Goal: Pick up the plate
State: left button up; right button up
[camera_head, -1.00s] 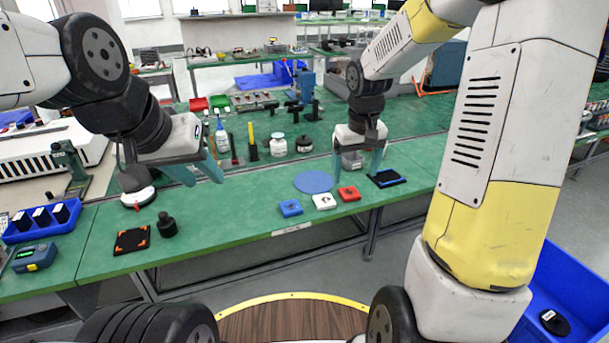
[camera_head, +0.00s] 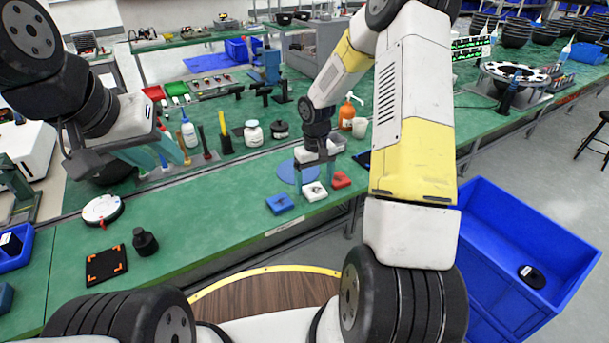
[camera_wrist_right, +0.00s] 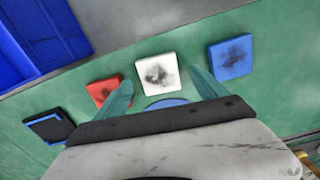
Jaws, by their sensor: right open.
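A flat round blue disc, the most plate-like thing on the near bench, lies on the green top (camera_head: 290,173). In the right wrist view only its edge (camera_wrist_right: 166,103) shows between my fingers; my gripper body hides the rest. My right gripper (camera_head: 329,190) is open and empty, pointing down beside and partly over the disc; its fingers (camera_wrist_right: 160,84) stand apart in the wrist view. My left gripper (camera_head: 167,160) is open and empty above the bench at the left.
Blue (camera_head: 280,203), white (camera_head: 314,191) and red (camera_head: 341,179) blocks lie in front of the disc. Bottles, jars (camera_head: 253,133) and upright tools stand behind it. A black pad with orange corners (camera_head: 106,265) lies at left. A blue bin (camera_head: 520,240) stands at right.

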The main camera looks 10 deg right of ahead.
jog(key=shift+f, duration=0.85)
jog(key=shift+c, duration=0.4)
jog(key=c, duration=1.4)
jog(key=shift+o, duration=0.2)
jog(key=shift+r, duration=0.1)
